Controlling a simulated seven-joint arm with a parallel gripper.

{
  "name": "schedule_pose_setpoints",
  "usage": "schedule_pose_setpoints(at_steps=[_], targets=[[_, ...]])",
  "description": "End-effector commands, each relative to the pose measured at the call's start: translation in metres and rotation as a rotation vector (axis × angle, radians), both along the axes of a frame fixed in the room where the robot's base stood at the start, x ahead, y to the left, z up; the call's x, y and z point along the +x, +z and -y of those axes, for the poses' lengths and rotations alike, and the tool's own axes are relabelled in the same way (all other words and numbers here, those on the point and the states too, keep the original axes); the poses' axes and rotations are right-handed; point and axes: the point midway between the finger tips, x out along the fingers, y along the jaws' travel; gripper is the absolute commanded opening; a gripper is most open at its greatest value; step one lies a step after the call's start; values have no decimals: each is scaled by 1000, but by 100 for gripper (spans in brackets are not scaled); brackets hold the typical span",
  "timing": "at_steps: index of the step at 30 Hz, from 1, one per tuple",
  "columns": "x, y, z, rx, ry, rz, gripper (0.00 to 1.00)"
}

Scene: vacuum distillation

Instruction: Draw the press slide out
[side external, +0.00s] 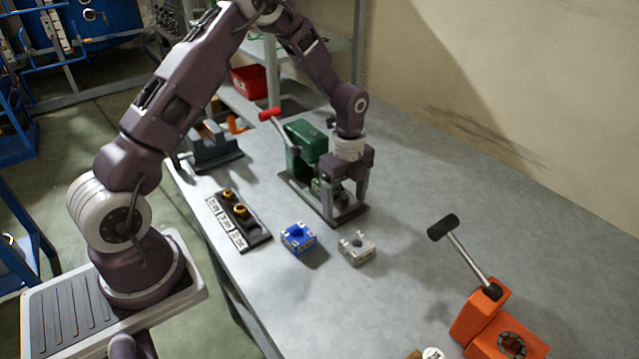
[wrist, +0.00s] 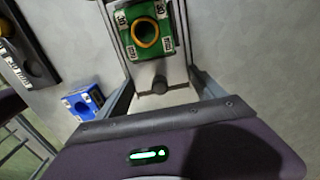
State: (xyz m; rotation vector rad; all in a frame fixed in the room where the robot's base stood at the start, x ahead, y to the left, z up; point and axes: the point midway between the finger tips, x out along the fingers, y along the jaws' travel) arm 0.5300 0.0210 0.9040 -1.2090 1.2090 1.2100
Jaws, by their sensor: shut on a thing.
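The green press (side external: 308,140), with a red-ended lever (side external: 270,114), stands on a dark base on the bench. Its slide (wrist: 157,101) shows in the wrist view as a pale plate with a dark round knob (wrist: 160,84). A green block (wrist: 147,33) with a yellow ring sits on the slide beyond the knob; it is partly hidden by my arm in the side view (side external: 322,187). My gripper (side external: 348,203) points down at the front of the press. In the wrist view my gripper (wrist: 163,90) is shut on the slide, with one finger each side; the exact contact is unclear.
A blue block (side external: 298,238) and a grey block (side external: 357,248) stand in front of the press. A dark labelled rack (side external: 238,222) with yellow rings lies to their left. An orange device (side external: 495,325) with a black-handled lever stands front right. The bench's right middle is clear.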

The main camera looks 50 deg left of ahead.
Motion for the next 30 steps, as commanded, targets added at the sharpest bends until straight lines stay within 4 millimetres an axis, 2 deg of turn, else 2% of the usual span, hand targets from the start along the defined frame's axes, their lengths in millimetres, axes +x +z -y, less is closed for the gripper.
schedule_pose_setpoints(at_steps=[21,30], targets=[[1,1,37,-1,-2,3,49],[1,1,45,-1,-1,3,49]])
